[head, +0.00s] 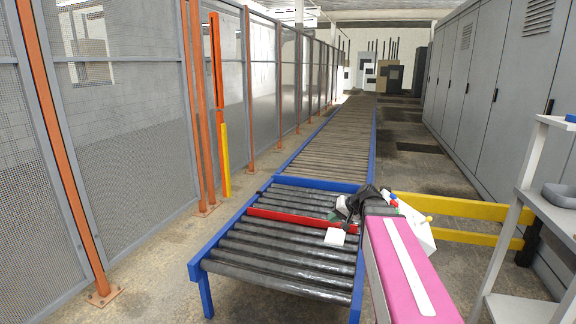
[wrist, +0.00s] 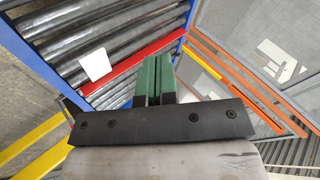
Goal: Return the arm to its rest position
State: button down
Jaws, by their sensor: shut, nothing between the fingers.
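My gripper (wrist: 153,72) shows in the wrist view as two green fingers pressed together, shut and empty. In the head view my gripper (head: 334,216) is small and partly hidden by my wrist, over the right side of the roller conveyor (head: 285,254). My pink and white arm reaches in from the lower right. A small white board (head: 335,237) lies on the rollers near the red crossbar, apart from the fingers. It also shows left of the fingers in the wrist view (wrist: 95,64).
A mesh fence (head: 120,120) with orange posts runs along the left. A yellow rail (head: 455,207) stands right of the conveyor. A grey shelf (head: 510,235) with a tray (head: 562,195) is at the far right, and grey cabinets (head: 500,90) stand behind. Bare floor lies between.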

jog(key=s+d+f+g+h, duration=0.1)
jog(key=s+f+g+h, duration=0.3)
jog(key=s+f, duration=1.1)
notch_tip(320, 180, down, 3)
jog(key=h, duration=0.3)
jog(key=shift+d+n+g+h, duration=0.35)
jog(key=shift+n+g+h, duration=0.05)
jog(key=shift+f, duration=0.1)
